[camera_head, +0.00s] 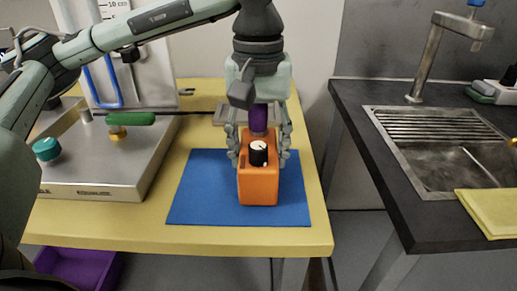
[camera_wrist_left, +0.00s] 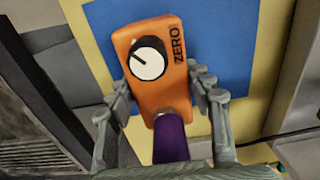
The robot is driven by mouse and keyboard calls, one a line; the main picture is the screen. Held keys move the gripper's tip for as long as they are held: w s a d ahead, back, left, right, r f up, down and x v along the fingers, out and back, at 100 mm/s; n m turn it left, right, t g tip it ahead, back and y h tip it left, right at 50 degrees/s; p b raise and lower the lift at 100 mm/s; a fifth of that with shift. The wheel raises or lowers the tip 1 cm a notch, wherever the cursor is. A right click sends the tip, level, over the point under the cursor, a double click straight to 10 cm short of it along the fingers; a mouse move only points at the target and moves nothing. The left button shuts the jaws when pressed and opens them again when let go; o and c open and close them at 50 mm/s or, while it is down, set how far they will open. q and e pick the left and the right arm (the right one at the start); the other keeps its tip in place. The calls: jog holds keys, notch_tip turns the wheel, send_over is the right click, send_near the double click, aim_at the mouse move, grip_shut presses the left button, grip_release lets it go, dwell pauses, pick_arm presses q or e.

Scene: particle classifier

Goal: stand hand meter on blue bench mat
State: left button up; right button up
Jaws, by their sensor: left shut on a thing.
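The hand meter (camera_head: 259,187) is an orange box with a black-and-white dial and a purple part (camera_head: 259,118) at its upper end. In the left wrist view the hand meter (camera_wrist_left: 181,75) shows the word ZERO beside its dial. My left gripper (camera_head: 259,160) comes from above and is shut on the meter, one finger at each side. The meter is over the right part of the blue bench mat (camera_head: 200,195). Whether its lower end touches the mat is hard to tell. My right gripper is not in view.
A metal device (camera_head: 95,180) with a green handle and teal knob stands left of the mat on the yellow table (camera_head: 100,230). A sink (camera_head: 440,150) and yellow cloth (camera_head: 490,208) are on the dark counter at right, across a gap. The mat's left part is clear.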

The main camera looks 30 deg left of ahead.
pick_arm(q)
jog(key=o, duration=1.5)
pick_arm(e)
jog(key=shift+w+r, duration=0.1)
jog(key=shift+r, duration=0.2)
pick_arm(q)
jog(key=shift+r, duration=0.1)
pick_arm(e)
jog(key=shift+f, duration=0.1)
pick_arm(q)
jog(key=shift+r+p, duration=1.1)
jog(key=shift+r, duration=5)
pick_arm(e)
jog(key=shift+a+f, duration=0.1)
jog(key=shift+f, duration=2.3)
